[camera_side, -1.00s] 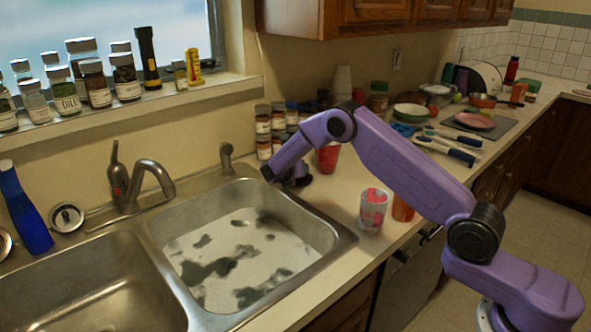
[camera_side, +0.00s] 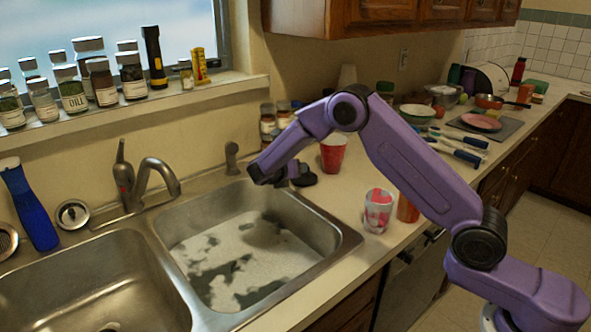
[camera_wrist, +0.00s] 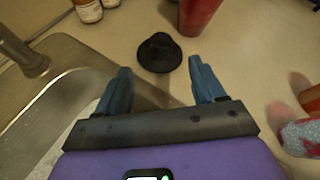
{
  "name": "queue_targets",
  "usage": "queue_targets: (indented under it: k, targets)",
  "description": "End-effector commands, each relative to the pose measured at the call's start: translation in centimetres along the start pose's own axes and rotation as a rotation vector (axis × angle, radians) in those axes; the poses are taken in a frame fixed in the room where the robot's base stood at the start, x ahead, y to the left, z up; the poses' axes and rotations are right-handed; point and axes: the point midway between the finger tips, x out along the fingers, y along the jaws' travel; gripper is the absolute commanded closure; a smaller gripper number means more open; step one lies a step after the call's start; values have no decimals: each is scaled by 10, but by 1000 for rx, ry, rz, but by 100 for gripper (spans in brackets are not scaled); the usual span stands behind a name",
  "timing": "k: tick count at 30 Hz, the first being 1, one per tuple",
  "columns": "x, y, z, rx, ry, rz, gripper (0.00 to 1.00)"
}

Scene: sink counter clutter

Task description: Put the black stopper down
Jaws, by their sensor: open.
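The black stopper (camera_wrist: 159,52) sits on the counter, flat base down with its knob up, just ahead of my fingertips in the wrist view. In the side view the stopper (camera_side: 306,180) shows on the counter by the sink's back right corner, partly hidden by my gripper. My gripper (camera_wrist: 158,80) is open and empty, its two blue fingers apart with the stopper beyond the gap. In the side view my gripper (camera_side: 276,178) is over the sink's right rim, left of the stopper.
A red cup (camera_side: 333,153) stands close behind the stopper. A pink-and-white cup (camera_side: 378,211) and an orange cup (camera_side: 408,208) stand nearer the counter's front. Spice jars (camera_side: 268,120) line the wall. The sink basin (camera_side: 240,262) holds cloudy water.

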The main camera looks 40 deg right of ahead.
Motion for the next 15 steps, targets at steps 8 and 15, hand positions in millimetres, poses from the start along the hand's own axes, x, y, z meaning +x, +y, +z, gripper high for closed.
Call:
queue_targets:
  k: [8, 15]
  targets:
    - [-20, 0, 0, -1, 0, 0, 31]
    - [-27, -3, 0, 27, 17, 7, 31]
